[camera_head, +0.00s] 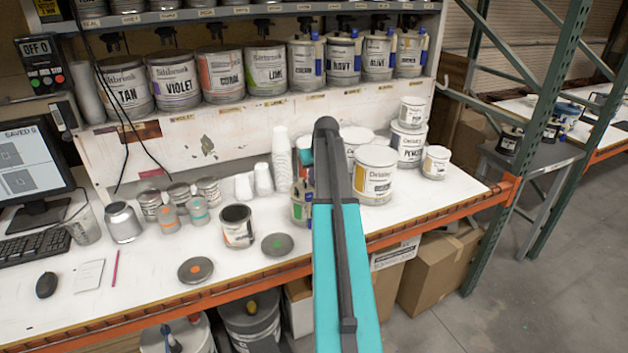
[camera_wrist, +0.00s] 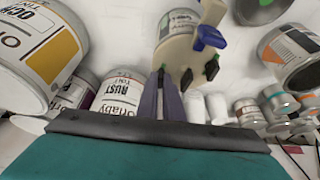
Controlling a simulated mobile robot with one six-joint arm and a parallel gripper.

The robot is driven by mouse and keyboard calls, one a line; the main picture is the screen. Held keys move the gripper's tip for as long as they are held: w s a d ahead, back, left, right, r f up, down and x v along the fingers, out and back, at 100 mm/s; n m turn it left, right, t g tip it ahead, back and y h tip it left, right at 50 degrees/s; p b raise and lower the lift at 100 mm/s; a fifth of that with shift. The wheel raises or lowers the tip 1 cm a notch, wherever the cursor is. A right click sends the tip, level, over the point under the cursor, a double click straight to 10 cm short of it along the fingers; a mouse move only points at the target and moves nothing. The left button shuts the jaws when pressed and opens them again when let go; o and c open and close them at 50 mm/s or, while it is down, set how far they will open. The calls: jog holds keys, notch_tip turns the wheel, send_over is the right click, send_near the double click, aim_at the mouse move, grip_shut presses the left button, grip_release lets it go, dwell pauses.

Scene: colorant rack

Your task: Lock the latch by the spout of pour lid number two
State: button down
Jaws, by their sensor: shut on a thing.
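A can with a cream pour lid (camera_wrist: 182,55) stands on the bench in the wrist view. A blue lever (camera_wrist: 209,38) sticks out of the lid, and dark latch tabs (camera_wrist: 186,79) sit along its rim. My gripper (camera_wrist: 161,76) is at the rim, its two fingers close together on a small part there, apparently a latch, mostly hidden by the fingers. In the head view the can (camera_head: 299,205) shows only partly, left of my arm, which hides its right side and my gripper. No number on the lid is readable.
Cans crowd close by: a yellow-labelled can (camera_head: 374,176), a RUST can (camera_wrist: 117,92) and an open can (camera_head: 238,226). Loose lids (camera_head: 277,244) lie in front. Paper cups (camera_head: 281,155) stand behind. Several cans with pour lids (camera_head: 343,62) stand on the shelf above.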

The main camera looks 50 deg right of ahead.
jog(key=c, duration=1.9)
grip_release()
jog(key=shift+r, duration=0.1)
jog(key=b+v, duration=0.5)
jog(key=v, duration=0.8)
jog(key=shift+r, duration=0.3)
jog(key=shift+s, duration=0.1)
